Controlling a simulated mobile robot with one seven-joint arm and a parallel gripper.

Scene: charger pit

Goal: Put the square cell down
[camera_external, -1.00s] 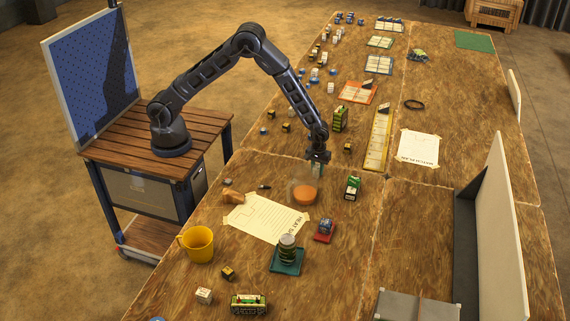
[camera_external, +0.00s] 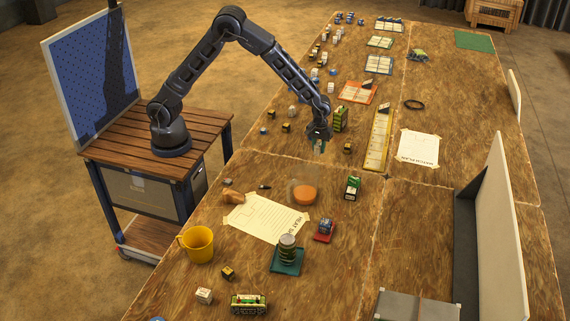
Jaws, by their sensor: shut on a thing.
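My gripper (camera_external: 319,137) is shut on a small block with green and pale faces, which I take for the square cell (camera_external: 319,147). The jaws hide its upper part. It hangs above the wooden table, behind a clear round container with orange contents (camera_external: 304,193). Whether its lower end touches the table is too small to tell.
A yellow strip (camera_external: 378,142) lies further right. A green-and-white block (camera_external: 353,187) stands in front. Bare table (camera_external: 270,172) shows to the left.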

